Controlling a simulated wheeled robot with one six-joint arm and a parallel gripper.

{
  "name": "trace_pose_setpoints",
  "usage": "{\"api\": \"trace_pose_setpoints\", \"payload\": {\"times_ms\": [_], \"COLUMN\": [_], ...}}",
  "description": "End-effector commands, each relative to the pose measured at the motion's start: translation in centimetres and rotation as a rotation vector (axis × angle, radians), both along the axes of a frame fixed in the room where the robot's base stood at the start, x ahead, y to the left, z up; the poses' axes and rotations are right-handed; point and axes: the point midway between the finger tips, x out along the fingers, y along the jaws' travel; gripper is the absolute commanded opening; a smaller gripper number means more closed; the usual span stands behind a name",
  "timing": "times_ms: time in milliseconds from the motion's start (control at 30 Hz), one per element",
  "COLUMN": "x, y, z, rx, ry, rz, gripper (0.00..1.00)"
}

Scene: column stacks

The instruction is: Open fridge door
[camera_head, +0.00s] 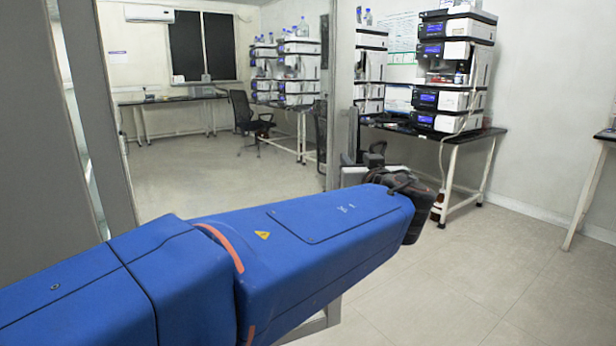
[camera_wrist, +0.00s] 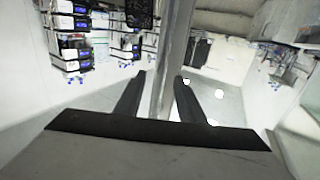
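A grey upright post (camera_head: 341,80) stands at the middle of the head view and looks like the edge frame of the fridge door. The room shows through the area to its left, perhaps through glass. My gripper (camera_wrist: 161,76) shows in the wrist view with its two dark fingers apart. The grey post (camera_wrist: 177,45) runs between and beyond the fingers, and small gaps seem to show beside it. I cannot tell if a finger touches it. In the head view, my blue arm hides much of the gripper and the lower part of the post.
Grey upright panels (camera_head: 38,120) stand close at the left. A dark bench (camera_head: 420,127) with stacked instruments (camera_head: 455,65) is behind at the right. An office chair (camera_head: 248,122) and another bench stand farther back. The floor (camera_head: 500,265) at the right is clear.

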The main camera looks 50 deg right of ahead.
Motion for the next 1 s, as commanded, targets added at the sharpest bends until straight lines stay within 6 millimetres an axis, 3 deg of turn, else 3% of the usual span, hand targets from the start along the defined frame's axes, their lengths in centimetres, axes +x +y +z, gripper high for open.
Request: {"api": "trace_pose_setpoints", "payload": {"times_ms": [1000], "x": [-4.4], "y": [4.4], "z": [0.0], "rx": [-0.001], "ry": [0.001], "rz": [-0.004], "gripper": [0.36]}}
